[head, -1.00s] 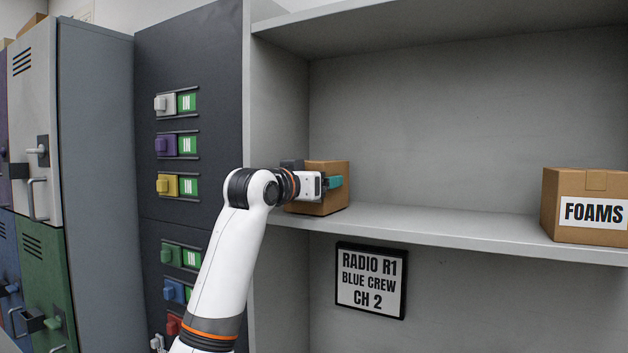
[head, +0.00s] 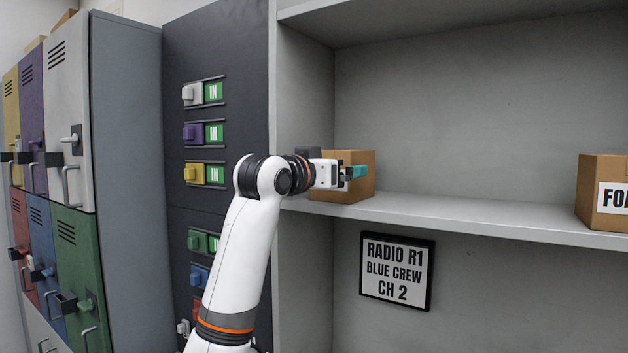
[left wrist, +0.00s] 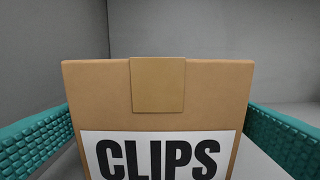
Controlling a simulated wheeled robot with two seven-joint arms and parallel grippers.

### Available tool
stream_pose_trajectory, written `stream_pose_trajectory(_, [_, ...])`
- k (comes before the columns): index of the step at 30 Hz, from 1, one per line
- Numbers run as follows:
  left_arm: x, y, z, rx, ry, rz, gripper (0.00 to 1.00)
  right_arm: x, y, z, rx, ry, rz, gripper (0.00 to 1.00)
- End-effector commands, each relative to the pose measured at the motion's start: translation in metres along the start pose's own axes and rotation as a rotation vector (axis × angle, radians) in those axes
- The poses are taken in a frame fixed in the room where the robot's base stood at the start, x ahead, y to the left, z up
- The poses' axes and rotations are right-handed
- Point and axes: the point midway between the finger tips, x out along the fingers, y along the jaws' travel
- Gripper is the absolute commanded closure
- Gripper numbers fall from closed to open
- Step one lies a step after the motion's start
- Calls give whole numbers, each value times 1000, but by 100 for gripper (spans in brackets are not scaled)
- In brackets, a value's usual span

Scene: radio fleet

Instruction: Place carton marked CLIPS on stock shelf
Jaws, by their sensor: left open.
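The carton marked CLIPS (head: 360,186) is a brown box standing upright on the left end of the grey stock shelf (head: 470,213). In the left wrist view the carton (left wrist: 215,95) faces me, with its CLIPS label low in the picture. My left gripper (head: 352,175) is at the carton's front. Its teal fingers (left wrist: 160,135) are on either side of the carton, open, with a small gap showing at each side. My right gripper is not in view.
A carton marked FOAMS, its label partly cut off (head: 600,180), stands on the shelf at the right. The shelf between the cartons is clear. A dark panel with coloured keys (head: 225,125) and lockers (head: 75,235) stand left. A RADIO R1 sign (head: 397,271) hangs below the shelf.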

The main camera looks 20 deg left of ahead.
Motion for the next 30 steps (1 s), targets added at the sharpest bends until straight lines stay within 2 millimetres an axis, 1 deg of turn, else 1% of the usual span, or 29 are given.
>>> stream_pose_trajectory(1, [-12, 1, -4, 1, -6, 2, 0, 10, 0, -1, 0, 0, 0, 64])
stream_pose_trajectory(6, [-49, 1, -3, 2, -5, 2, 0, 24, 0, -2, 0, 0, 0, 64])
stream_pose_trajectory(9, [-65, 0, -2, 1, -4, 2, 0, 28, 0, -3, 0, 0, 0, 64])
stream_pose_trajectory(12, [-77, 1, -2, 1, -1, 2, 0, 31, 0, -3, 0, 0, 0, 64])
stream_pose_trajectory(15, [-83, 0, -1, 0, -1, 1, 0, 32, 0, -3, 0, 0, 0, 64])
stream_pose_trajectory(18, [-85, 0, 0, -1, 0, 1, 0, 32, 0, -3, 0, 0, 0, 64])
stream_pose_trajectory(30, [-85, 0, 0, 0, 0, 1, 0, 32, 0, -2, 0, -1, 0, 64])
